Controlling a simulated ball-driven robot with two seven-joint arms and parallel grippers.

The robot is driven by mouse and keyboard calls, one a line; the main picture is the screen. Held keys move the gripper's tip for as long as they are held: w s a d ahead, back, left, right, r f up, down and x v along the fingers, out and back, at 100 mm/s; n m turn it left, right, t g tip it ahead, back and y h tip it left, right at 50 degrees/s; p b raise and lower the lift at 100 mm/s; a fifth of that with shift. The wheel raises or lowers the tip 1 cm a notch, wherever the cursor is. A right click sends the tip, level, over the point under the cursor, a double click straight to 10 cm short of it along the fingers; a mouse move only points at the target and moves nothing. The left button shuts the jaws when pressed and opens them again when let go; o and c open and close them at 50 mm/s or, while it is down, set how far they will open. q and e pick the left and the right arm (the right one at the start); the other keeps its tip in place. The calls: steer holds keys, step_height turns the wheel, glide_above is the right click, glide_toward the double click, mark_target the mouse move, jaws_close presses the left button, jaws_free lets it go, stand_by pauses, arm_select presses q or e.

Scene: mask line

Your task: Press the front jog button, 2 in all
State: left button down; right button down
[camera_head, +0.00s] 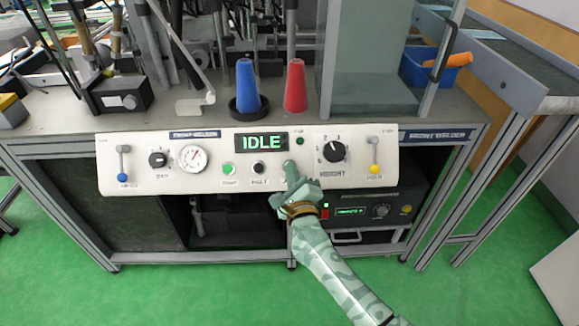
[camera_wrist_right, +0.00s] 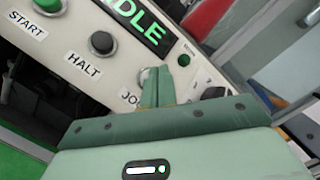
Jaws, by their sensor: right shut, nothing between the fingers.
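The white control panel (camera_head: 210,185) runs along the front edge of the machine table, and its display (camera_head: 261,142) reads IDLE in green. In the right wrist view a pale round button (camera_wrist_right: 144,74) sits above a label starting "JO", partly hidden behind my fingers. In the head view my gripper covers that spot. My right gripper (camera_head: 290,166) is shut and empty, its tips at the panel right of the HALT button (camera_head: 258,169). The fingertips also show in the right wrist view (camera_wrist_right: 160,76); whether they touch the button I cannot tell. My left gripper is not in view.
A green START button (camera_head: 228,169) sits left of HALT. A black knob (camera_head: 333,151) and a yellow-tipped lever (camera_head: 375,160) are to the right. A gauge (camera_head: 192,158) is at left. Blue (camera_head: 246,85) and red (camera_head: 295,87) cones stand on the table above the panel.

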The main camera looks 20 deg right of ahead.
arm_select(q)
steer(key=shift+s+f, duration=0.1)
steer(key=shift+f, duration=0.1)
arm_select(e)
steer(key=shift+w+f, duration=0.25)
steer(key=shift+w, duration=0.05)
arm_select(q)
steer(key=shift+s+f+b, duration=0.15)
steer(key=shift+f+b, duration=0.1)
steer(key=shift+b, duration=0.25)
arm_select(e)
steer(key=shift+w+d+f, duration=0.15)
steer(key=shift+w+f, duration=0.1)
steer(key=shift+w, duration=0.05)
stand_by(0.4)
arm_select(q)
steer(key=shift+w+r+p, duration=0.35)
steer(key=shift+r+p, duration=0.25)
steer(key=shift+p, duration=0.1)
arm_select(e)
steer(key=shift+s+r, duration=0.5)
steer(key=shift+s, duration=0.15)
